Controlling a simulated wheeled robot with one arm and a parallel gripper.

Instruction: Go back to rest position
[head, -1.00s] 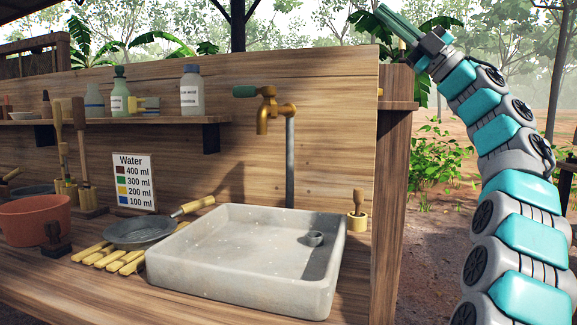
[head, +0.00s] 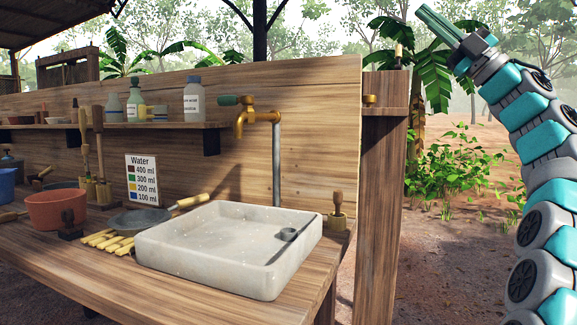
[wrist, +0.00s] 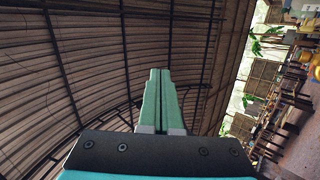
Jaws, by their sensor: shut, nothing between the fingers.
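My gripper (head: 437,22) is raised at the upper right of the head view, at the end of my teal and grey arm. It points up and to the left, well above and to the right of the wooden counter. Its two green fingers lie together, shut and empty. In the wrist view the fingers (wrist: 159,100) are side by side and point toward the roof (wrist: 80,60). Nothing is between them.
A stone sink (head: 205,260) with a brass tap (head: 247,116) stands on the counter (head: 60,255). A pan (head: 140,221), an orange pot (head: 56,209) and a Water sign (head: 142,180) are to its left. A wooden post (head: 378,200) ends the counter. Open ground (head: 440,260) lies right.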

